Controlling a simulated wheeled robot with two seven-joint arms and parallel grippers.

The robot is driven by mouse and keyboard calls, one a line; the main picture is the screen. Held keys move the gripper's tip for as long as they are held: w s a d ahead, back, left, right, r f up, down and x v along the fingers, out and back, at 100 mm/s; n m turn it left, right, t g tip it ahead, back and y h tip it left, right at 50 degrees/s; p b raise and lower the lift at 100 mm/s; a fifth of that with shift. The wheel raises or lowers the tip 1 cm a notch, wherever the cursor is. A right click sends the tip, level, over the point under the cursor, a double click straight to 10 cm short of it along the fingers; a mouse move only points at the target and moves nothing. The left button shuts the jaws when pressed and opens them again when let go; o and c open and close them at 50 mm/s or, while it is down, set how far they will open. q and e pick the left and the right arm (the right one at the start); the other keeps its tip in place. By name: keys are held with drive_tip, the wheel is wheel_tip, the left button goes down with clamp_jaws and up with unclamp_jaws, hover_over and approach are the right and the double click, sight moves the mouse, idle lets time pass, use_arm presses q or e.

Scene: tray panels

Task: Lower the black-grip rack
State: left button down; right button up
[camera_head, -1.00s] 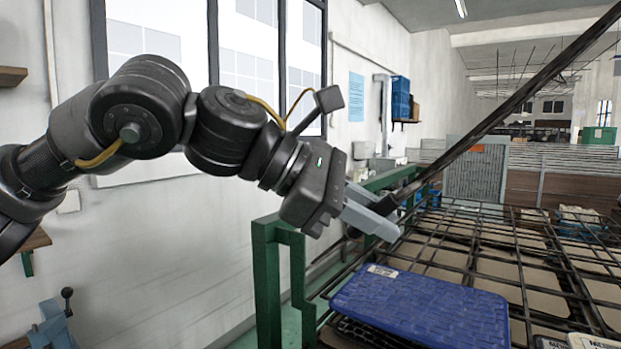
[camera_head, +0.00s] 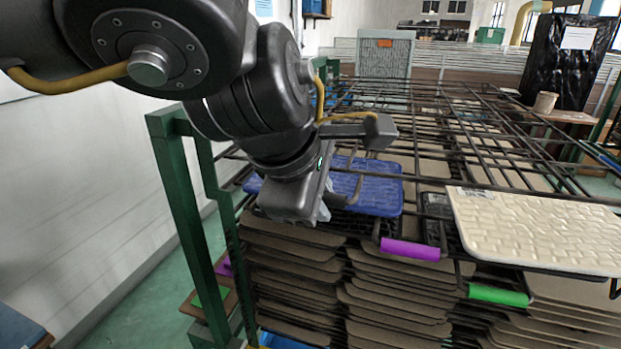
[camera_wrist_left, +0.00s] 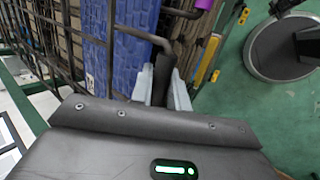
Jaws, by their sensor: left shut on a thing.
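The black-grip rack (camera_head: 480,135) is a dark wire grid, lying about level on top of the stack in the head view. Its black grip (camera_wrist_left: 163,75) shows in the left wrist view between my fingers. My left gripper (camera_wrist_left: 163,90) is shut on that grip; in the head view the gripper (camera_head: 325,208) is at the rack's front left, its fingers mostly hidden by the wrist. A blue textured panel (camera_head: 375,190) lies beside the gripper, partly behind my arm. My right gripper is not in view.
A purple grip (camera_head: 410,249) and a green grip (camera_head: 498,294) stick out at the stack's front. A cream textured panel (camera_head: 540,228) lies at right. Many brown panels (camera_head: 395,290) are stacked below. A green post (camera_head: 185,215) stands left of the stack, close to my arm.

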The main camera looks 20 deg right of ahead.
use_arm(q)
drive_tip(key=shift+f, duration=0.5)
drive_tip(key=shift+s+f, duration=0.1)
drive_tip(key=shift+f, duration=0.05)
drive_tip(key=c, duration=1.4)
unclamp_jaws()
drive_tip(key=shift+a+r, duration=0.15)
drive_tip(key=shift+r, duration=0.25)
drive_tip(key=b+v, duration=0.2)
drive_tip(key=v, duration=0.8)
drive_tip(key=shift+s, duration=0.1)
